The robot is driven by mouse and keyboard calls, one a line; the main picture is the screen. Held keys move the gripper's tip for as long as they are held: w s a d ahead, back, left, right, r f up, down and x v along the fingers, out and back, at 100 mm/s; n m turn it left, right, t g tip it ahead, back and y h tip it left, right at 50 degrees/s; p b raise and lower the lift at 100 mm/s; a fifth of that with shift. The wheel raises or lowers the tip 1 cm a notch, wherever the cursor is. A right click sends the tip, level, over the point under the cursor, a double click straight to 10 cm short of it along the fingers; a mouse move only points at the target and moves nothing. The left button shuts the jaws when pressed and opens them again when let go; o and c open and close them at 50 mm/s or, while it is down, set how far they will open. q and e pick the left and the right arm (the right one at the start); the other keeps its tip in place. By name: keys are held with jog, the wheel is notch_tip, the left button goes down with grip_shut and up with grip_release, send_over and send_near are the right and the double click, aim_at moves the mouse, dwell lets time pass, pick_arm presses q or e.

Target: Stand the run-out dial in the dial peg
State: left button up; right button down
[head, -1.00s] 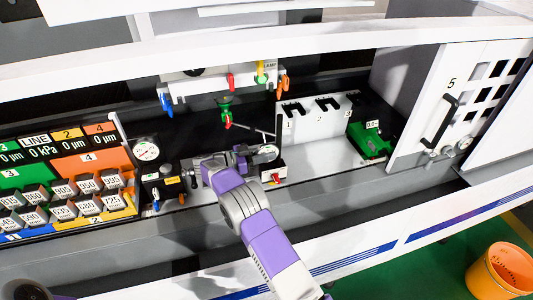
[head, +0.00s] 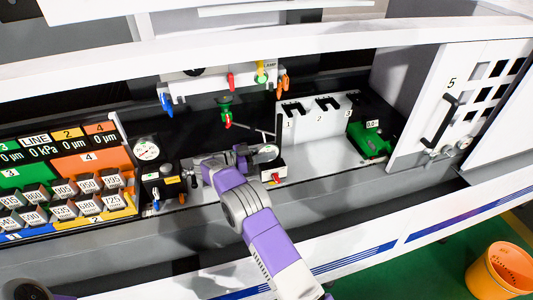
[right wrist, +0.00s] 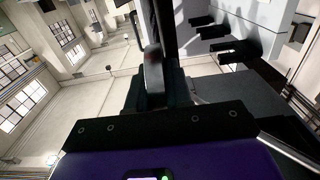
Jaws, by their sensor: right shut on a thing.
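The run-out dial (head: 267,153) has a round pale face and shows at the end of my right gripper (head: 246,157) in the head view. The right gripper is shut on it, above the front ledge of the machine. In the right wrist view, a dark upright part of the held dial (right wrist: 153,78) stands between the fingers, seen edge-on. A small white and black block with a red piece (head: 274,177) is just below the dial. I cannot make out the dial peg for certain, nor whether the dial touches anything below. My left gripper is not in view.
A round gauge (head: 146,148) and a black box (head: 162,182) stand to the left. A white rack with numbered slots (head: 318,130) and a green fixture (head: 370,140) are to the right. A rail with coloured handles (head: 222,82) hangs behind. An orange bin (head: 500,270) stands on the floor.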

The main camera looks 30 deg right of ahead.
jog(key=shift+f+b, duration=0.7)
jog(key=shift+f, duration=0.1)
dwell(2.1)
dwell(0.5)
jog(key=c, duration=1)
grip_release()
jog(key=shift+s+a, duration=0.1)
jog(key=shift+o, duration=0.2)
jog(key=shift+f, duration=0.5)
jog(key=v, duration=0.7)
jog(key=shift+a+r+b, duration=0.25)
jog(key=shift+r+b, duration=0.05)
jog(key=shift+b, duration=0.1)
